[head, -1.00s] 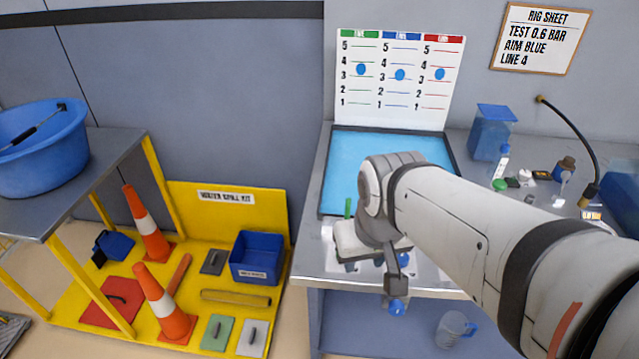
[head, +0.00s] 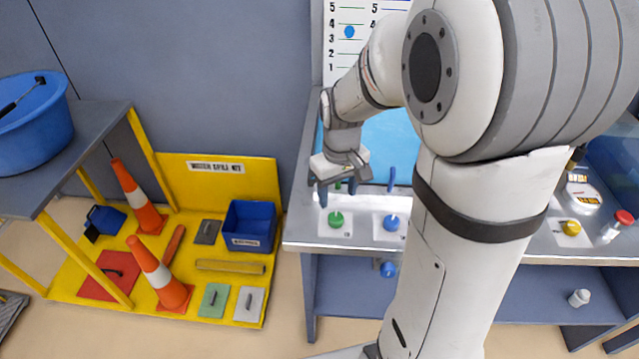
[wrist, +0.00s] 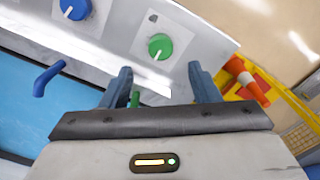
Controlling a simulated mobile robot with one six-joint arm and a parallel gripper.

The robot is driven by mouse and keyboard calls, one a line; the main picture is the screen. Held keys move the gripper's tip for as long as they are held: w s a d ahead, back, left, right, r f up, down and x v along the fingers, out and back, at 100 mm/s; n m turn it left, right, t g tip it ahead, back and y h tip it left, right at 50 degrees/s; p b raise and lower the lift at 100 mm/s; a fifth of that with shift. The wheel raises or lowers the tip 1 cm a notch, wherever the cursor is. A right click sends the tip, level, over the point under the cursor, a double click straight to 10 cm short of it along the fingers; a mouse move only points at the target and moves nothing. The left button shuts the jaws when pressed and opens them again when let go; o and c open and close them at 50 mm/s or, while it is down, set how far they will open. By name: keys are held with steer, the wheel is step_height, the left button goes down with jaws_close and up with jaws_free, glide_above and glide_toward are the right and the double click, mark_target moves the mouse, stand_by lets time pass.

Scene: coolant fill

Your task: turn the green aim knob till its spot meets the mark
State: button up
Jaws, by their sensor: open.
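The green aim knob (head: 336,219) sits on a white plate on the bench's front strip. In the wrist view the green knob (wrist: 160,46) shows a short white line on its face. I cannot make out its spot or the mark clearly. My gripper (head: 338,190) hangs just behind and above the knob, pointing down. In the wrist view my gripper (wrist: 162,82) is open and empty, its two dark blue fingers apart. The knob lies beyond the fingertips, between their directions, with no contact visible.
A blue knob (head: 391,222) sits right of the green one, with an upright blue spout (head: 391,178) behind it. A green spout (wrist: 135,98) stands near one finger. A blue basin (wrist: 30,115) lies behind. A yellow spill kit with cones (head: 138,195) is at left.

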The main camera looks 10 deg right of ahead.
mark_target(336, 217)
step_height(336, 217, down, 8)
steer(key=shift+w+f, duration=0.1)
stand_by(0.4)
steer(key=shift+c, duration=0.6)
steer(key=c, duration=0.9)
steer(key=shift+m+b, duration=0.35)
steer(key=shift+m, duration=1.05)
steer(key=o, duration=1)
